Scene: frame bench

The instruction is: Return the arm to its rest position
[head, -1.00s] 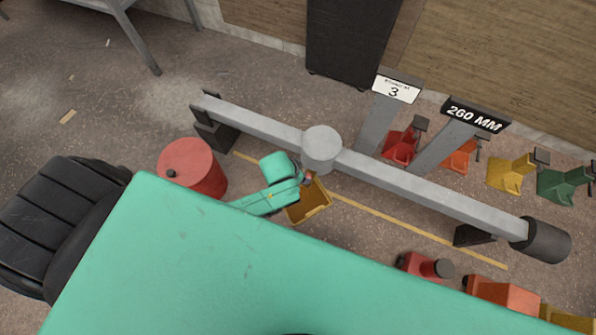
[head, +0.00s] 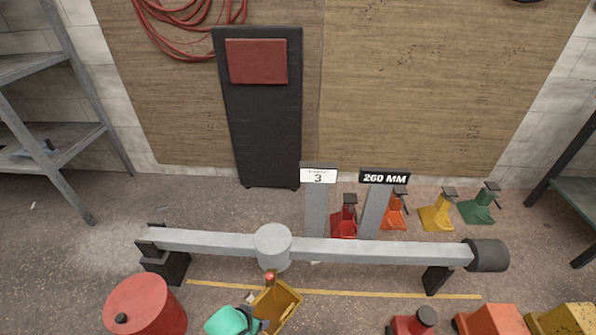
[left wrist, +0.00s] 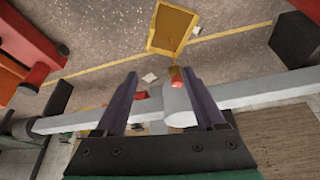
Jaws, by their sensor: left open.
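My left gripper (left wrist: 163,98) is open in the left wrist view, its two dark fingers apart. The grey hub (left wrist: 180,105) of the beam, with a small red-orange end piece (left wrist: 177,76), shows between and beyond the fingers; I cannot tell the distance. In the head view my teal left wrist is at the bottom edge, and the gripper there is partly cut off and small. The hub (head: 272,245) sits mid-beam, with the red end piece (head: 270,277) just below it. My right gripper is not in view.
A long grey beam (head: 370,252) lies on dark supports. A yellow tray (head: 287,300) sits in front of the hub, close to my left wrist. A red drum (head: 147,305) stands at left. Coloured stands (head: 437,213) are behind the beam; red and orange pieces (head: 493,320) lie at front right.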

